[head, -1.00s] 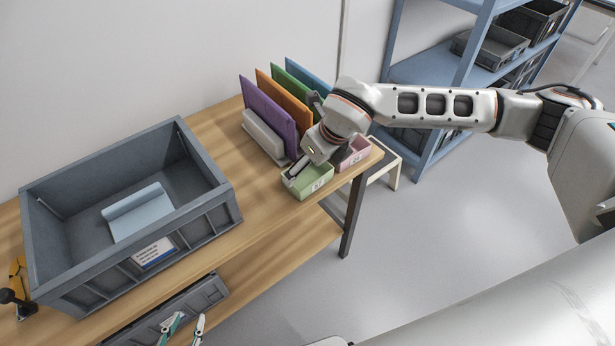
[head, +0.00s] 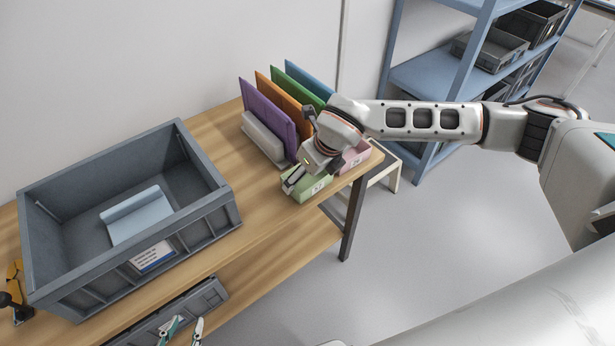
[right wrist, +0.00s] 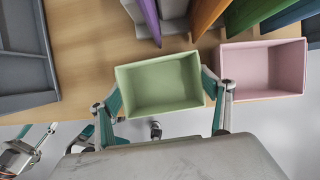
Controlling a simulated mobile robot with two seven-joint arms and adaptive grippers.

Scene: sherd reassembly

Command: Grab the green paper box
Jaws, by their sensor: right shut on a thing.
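The green paper box (head: 314,187) is a small open-topped box at the right end of the wooden table, with a label on its front. In the right wrist view the empty green box (right wrist: 160,88) sits between the two fingers. My right gripper (head: 294,180) is shut on the box, one finger against each side. Its far finger is hidden in the head view. My left gripper (head: 182,331) is at the bottom edge of the head view, its fingers apart and empty, away from the box.
A pink box (right wrist: 263,70) stands just right of the green one. Purple (head: 268,114), orange (head: 283,104), green and blue folders stand behind. A large grey crate (head: 200,222) with a pale blue roll-like object (head: 138,215) is at left. Bare tabletop lies between crate and boxes.

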